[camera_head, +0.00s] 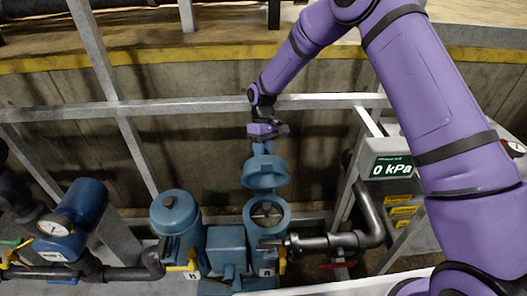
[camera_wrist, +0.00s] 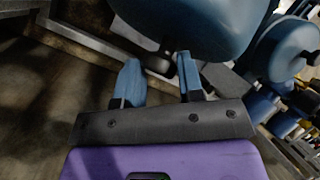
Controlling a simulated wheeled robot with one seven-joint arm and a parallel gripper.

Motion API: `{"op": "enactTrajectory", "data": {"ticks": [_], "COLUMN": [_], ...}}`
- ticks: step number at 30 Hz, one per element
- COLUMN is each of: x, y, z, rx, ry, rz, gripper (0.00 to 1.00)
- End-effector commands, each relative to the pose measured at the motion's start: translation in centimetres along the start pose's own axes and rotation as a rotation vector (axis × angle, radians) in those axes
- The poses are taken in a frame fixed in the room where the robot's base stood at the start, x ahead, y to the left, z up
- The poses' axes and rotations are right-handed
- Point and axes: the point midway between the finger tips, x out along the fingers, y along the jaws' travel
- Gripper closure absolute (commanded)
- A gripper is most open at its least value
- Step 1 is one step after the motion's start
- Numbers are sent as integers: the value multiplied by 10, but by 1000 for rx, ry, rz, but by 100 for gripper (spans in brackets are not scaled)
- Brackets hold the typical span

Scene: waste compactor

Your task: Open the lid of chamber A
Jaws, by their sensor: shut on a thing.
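Chamber A (camera_head: 250,236) is a blue cylinder with an "A" label at its foot. Its round mouth is uncovered, showing a dark inside with metal parts. Its blue lid (camera_head: 266,174) stands raised above and behind the mouth, tilted up. My gripper (camera_head: 263,147) is just above the lid. The lid's hinge is not clear to see.
Chamber B (camera_head: 175,214), left of A, has its lid down. A panel (camera_head: 391,167) at right reads 0 kPa. Grey pipes (camera_head: 320,243) and a red valve handle (camera_head: 338,265) lie right of A. Metal rails (camera_head: 190,109) cross behind. A gauge (camera_head: 54,226) is at far left.

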Motion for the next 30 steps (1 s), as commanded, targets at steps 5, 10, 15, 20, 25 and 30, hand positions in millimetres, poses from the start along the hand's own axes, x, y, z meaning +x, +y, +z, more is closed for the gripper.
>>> {"op": "enactTrajectory", "data": {"ticks": [5, 10, 15, 20, 25, 30], "x": [10, 10, 10, 10, 10, -3], "y": [7, 7, 6, 4, 2, 1], "z": [4, 5, 5, 4, 4, 2], "rx": [6, 6, 5, 4, 2, 2], "ry": [-16, -17, -18, -19, -18, -13], "rz": [0, 0, 0, -3, -4, -4], "gripper": [100, 100, 42, 39, 39, 39]}}
